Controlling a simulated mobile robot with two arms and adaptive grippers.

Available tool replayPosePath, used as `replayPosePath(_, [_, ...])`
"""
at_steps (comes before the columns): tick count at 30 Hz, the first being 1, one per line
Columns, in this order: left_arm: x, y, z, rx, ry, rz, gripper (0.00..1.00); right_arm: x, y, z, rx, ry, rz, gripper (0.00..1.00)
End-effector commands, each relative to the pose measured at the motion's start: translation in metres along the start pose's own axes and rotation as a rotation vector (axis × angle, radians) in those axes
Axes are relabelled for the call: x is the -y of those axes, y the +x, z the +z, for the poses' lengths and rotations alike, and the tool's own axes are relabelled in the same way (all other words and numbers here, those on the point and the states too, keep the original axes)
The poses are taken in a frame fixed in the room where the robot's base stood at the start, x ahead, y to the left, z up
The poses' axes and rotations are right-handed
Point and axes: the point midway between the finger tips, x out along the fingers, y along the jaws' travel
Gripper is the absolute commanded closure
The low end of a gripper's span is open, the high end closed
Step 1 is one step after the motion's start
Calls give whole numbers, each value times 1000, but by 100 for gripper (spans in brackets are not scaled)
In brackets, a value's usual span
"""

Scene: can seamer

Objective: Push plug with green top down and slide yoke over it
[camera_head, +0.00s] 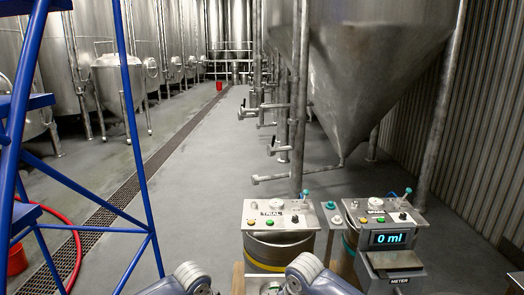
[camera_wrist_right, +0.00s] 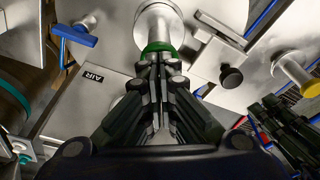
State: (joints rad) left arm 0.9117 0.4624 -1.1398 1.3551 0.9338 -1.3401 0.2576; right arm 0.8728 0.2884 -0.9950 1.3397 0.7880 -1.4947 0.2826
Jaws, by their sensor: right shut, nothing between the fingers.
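In the right wrist view, a silver cylinder with a green band (camera_wrist_right: 150,47) stands on a metal panel. My right gripper (camera_wrist_right: 160,62) is shut and empty, its fingertips overlapping the green band in the picture. I cannot tell whether they touch it. Dark gripper fingers, seemingly my left gripper (camera_wrist_right: 283,115), show at the right of this view, with their opening unclear. In the head view, grey arm parts of mine are at the bottom centre, and no fingertips show. I cannot pick out the yoke for certain.
The right wrist view also shows a blue lever (camera_wrist_right: 75,35), a black knob (camera_wrist_right: 231,77) and a yellow-banded cylinder (camera_wrist_right: 292,68). In the head view, a TRIAL panel (camera_head: 262,212) and a "0 ml" display (camera_head: 389,238) stand close. A blue ladder frame (camera_head: 135,100) is left.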

Motion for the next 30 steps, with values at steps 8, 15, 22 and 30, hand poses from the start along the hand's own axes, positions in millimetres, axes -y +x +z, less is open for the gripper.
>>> replayPosePath(8, [0, 0, 0, 0, 0, 0, 100, 0, 0, 0, 0, 0, 0, 100])
replayPosePath(15, [0, 0, 0, 0, 0, 0, 100, 0, 0, 0, 0, 0, 0, 100])
replayPosePath(22, [0, 0, 0, 0, 0, 0, 100, 0, -9, -2, -1, 1, 0, 100])
replayPosePath(30, [0, 0, 0, 0, 0, 0, 100, 0, -24, -5, 0, 0, 0, 100])
